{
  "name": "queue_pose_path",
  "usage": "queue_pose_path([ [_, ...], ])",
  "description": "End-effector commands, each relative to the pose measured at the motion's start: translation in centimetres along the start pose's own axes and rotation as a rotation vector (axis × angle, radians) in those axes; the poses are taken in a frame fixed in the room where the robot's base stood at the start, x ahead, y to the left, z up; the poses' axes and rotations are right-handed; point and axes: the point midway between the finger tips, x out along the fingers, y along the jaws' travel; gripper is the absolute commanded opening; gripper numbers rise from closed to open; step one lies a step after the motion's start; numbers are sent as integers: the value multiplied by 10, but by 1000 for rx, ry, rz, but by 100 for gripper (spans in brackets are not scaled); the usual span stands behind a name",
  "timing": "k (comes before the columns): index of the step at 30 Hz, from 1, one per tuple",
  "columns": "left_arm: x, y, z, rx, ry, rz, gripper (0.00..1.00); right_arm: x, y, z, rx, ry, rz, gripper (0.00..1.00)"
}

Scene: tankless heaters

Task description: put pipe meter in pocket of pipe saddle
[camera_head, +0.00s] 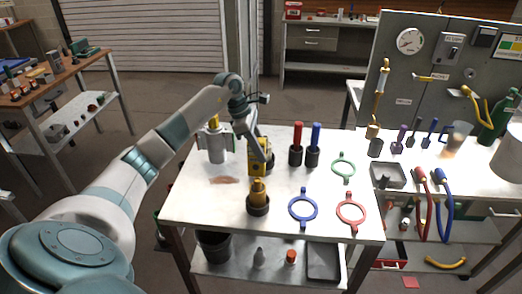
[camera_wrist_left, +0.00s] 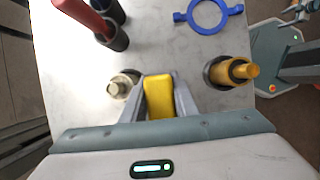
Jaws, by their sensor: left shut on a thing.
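My left gripper (camera_head: 259,142) is shut on a yellow block-shaped piece, which I take as the pipe meter (camera_head: 258,158), over the middle-left of the white table. In the left wrist view the yellow piece (camera_wrist_left: 159,97) sits between the two grey fingers (camera_wrist_left: 160,88). I cannot tell whether its lower end touches the table. A dark cup (camera_head: 270,163) is partly hidden behind it; the left wrist view shows a pale cylinder (camera_wrist_left: 122,85) there, beside the fingers. I cannot tell for certain which thing is the pipe saddle. My right gripper is in neither view.
A grey fitting (camera_head: 214,146) stands left of my gripper. An amber-topped dark cup (camera_head: 258,200) stands in front. Red (camera_head: 297,140) and blue (camera_head: 315,140) handled tools stand to the right, with green (camera_head: 343,167), blue (camera_head: 303,208) and red (camera_head: 351,212) rings lying flat.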

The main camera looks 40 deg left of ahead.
Motion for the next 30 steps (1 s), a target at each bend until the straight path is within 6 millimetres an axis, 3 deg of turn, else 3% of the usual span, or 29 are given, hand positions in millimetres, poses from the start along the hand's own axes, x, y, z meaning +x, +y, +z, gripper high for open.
queue_pose_path([
  [3,7,0,-3,0,-1,0,0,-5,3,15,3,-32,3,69],
  [6,9,0,-3,1,-1,1,0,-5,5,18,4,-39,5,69],
  [18,11,0,-4,1,0,1,0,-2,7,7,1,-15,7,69],
  [19,11,0,-5,1,0,1,29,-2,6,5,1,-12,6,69],
  [21,11,0,-4,1,0,1,45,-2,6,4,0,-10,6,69],
  [30,11,0,-4,1,0,1,45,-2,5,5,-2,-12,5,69],
])
